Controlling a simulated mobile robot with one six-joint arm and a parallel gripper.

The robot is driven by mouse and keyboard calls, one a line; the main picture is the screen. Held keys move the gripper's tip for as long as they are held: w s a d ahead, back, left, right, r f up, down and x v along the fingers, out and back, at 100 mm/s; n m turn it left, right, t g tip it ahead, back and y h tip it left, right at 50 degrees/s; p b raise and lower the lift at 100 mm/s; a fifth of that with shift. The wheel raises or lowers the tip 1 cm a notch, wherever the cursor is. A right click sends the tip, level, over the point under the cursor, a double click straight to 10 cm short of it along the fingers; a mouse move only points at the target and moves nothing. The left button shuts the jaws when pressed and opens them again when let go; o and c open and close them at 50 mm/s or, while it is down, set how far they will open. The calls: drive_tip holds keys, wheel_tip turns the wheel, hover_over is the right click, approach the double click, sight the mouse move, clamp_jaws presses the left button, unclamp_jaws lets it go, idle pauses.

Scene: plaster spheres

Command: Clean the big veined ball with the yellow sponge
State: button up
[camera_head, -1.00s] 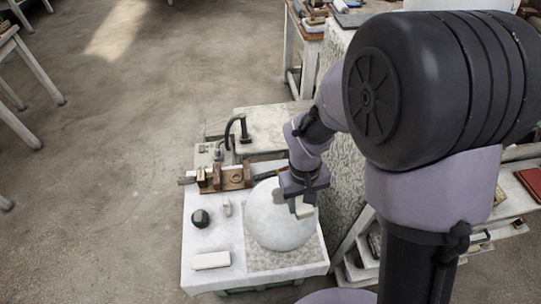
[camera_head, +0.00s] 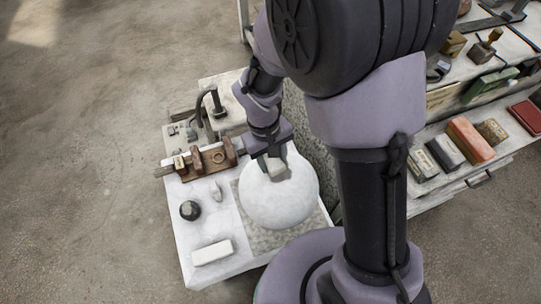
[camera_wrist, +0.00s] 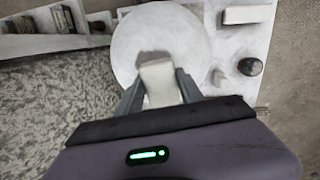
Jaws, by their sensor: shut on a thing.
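The big ball (camera_head: 285,205) is pale white with faint grey mottling and sits on a speckled patch of the white table. It fills the upper middle of the wrist view (camera_wrist: 135,45). My gripper (camera_head: 272,164) is over the ball's upper side. In the wrist view, its two dark fingers (camera_wrist: 158,88) are shut on a pale cream block, which looks like the sponge (camera_wrist: 159,80). The sponge's far end is at the ball's surface, with a dark patch beside it. I cannot tell whether it touches. The ball's far side is hidden.
A wooden rack (camera_head: 205,160) stands behind. Shelves with boxes (camera_head: 468,139) are at right.

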drive_tip(key=shift+d+f+b, duration=0.15)
drive_tip(key=shift+f+b, duration=0.2)
drive_tip(key=shift+f, duration=0.35)
drive_tip(key=shift+s+f, duration=0.1)
drive_tip(key=shift+f, duration=0.05)
drive_tip(key=shift+s, duration=0.1)
drive_tip(key=shift+s+d+b, duration=0.3)
drive_tip(key=shift+s+d, duration=0.1)
drive_tip(key=shift+s, duration=0.45)
drive_tip(key=shift+w+a+f+p, duration=0.1)
drive_tip(key=shift+w+a, duration=0.2)
drive_tip(key=shift+w, duration=0.35)
drive_tip(key=shift+w+a+r+p, duration=0.15)
drive_tip(key=shift+w+a, duration=0.1)
drive_tip(key=shift+w, duration=0.4)
drive_tip(key=shift+w+a+f+p, duration=0.15)
drive_tip(key=shift+w+a, duration=0.15)
drive_tip(key=shift+w, duration=0.35)
